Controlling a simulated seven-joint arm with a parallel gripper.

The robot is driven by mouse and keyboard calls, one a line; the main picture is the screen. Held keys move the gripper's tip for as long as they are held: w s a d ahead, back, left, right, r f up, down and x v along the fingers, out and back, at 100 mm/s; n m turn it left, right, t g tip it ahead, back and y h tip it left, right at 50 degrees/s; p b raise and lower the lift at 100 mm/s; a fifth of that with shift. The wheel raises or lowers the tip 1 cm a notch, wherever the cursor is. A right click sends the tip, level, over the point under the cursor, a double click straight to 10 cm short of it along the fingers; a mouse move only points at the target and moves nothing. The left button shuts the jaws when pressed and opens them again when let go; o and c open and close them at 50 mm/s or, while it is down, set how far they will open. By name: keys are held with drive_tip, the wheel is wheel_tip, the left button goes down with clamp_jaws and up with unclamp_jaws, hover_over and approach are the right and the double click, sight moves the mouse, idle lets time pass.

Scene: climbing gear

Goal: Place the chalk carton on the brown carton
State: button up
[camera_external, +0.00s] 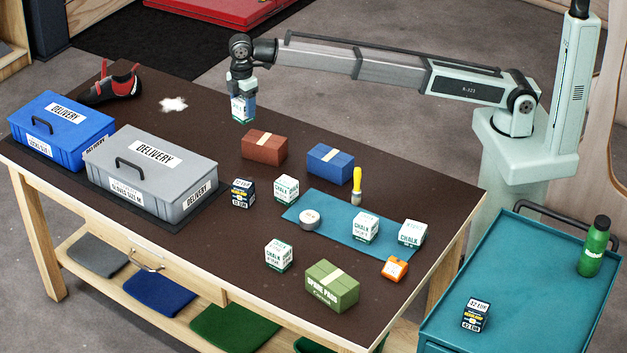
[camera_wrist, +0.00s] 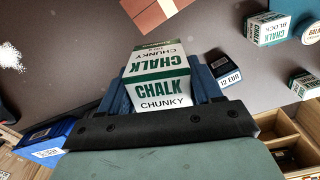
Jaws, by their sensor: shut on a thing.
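My gripper (camera_external: 242,91) is shut on a white and green chalk carton (camera_external: 243,110), held in the air above the far part of the table. In the wrist view the carton (camera_wrist: 160,68) reads "CHALK CHUNKY" and sits between the fingers (camera_wrist: 160,92). The brown carton (camera_external: 263,150), reddish brown with a pale band, stands on the table below and slightly right of the held carton in the external view. It also shows in part at the top edge of the wrist view (camera_wrist: 146,14), apart from the held carton. Its visible top is bare.
A blue carton (camera_external: 330,166) stands right of the brown one. More chalk cartons (camera_external: 286,189) and a small dark box (camera_external: 243,193) stand nearer the front. The grey delivery crate (camera_external: 150,172) and blue crate (camera_external: 60,132) fill the left. Table around the white powder patch (camera_external: 173,104) is open.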

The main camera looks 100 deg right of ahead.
drive_tip(key=s+d, duration=0.2)
drive_tip(key=n, duration=0.2)
hover_over(264, 138)
drive_tip(key=shift+n, duration=0.4)
drive_tip(key=shift+a+f, duration=0.1)
drive_tip(key=shift+f, duration=4.6)
drive_tip(key=shift+f, duration=0.1)
drive_tip(key=o, duration=1.1)
wheel_tip(264, 138, up, 12)
drive_tip(key=shift+r, duration=0.15)
